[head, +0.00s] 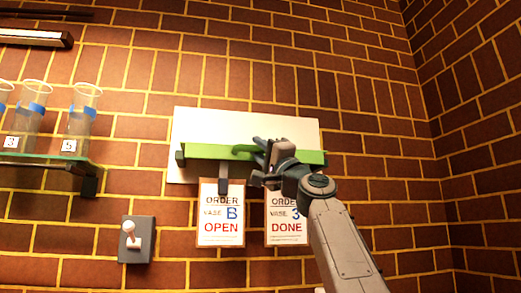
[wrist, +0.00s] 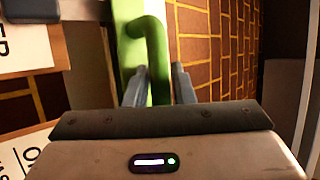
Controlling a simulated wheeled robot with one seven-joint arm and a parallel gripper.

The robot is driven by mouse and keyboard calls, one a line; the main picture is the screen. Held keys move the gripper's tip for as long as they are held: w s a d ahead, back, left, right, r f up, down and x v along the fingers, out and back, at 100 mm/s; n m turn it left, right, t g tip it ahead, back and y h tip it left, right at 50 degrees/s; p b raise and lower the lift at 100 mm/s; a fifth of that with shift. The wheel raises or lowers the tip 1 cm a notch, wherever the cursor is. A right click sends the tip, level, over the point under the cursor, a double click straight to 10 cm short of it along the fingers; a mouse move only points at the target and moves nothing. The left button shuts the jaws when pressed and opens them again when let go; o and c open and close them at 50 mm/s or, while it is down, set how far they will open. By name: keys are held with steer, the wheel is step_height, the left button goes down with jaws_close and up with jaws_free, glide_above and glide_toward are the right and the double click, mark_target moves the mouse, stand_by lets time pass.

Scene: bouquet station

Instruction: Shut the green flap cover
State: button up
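The green flap cover (head: 205,151) shows in the head view as a long, narrow green strip in front of a white wall panel. It has a green handle, which shows in the wrist view (wrist: 158,55) as a curved bar. My gripper (head: 267,163) is at the flap's middle, at this handle. In the wrist view the handle lies between my two fingers (wrist: 159,83). I cannot tell whether they press on it or stand just clear of it. My gripper and wrist hide part of the flap in the head view.
Below the flap hang two order cards, "VASE B OPEN" (head: 221,228) and "VASE 3 DONE" (head: 286,232). A switch box (head: 138,246) is on the wall at lower left. A glass shelf (head: 45,159) with numbered vases is at left. The brick wall right of the panel is clear.

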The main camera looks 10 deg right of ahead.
steer(key=shift+d+f+b, duration=0.25)
steer(key=shift+f+b, duration=0.35)
steer(key=shift+f, duration=0.05)
steer(key=b+v, duration=1.1)
steer(key=v, duration=0.2)
steer(key=shift+s+r, duration=0.3)
steer(key=shift+r, duration=0.1)
steer(key=shift+a, duration=0.1)
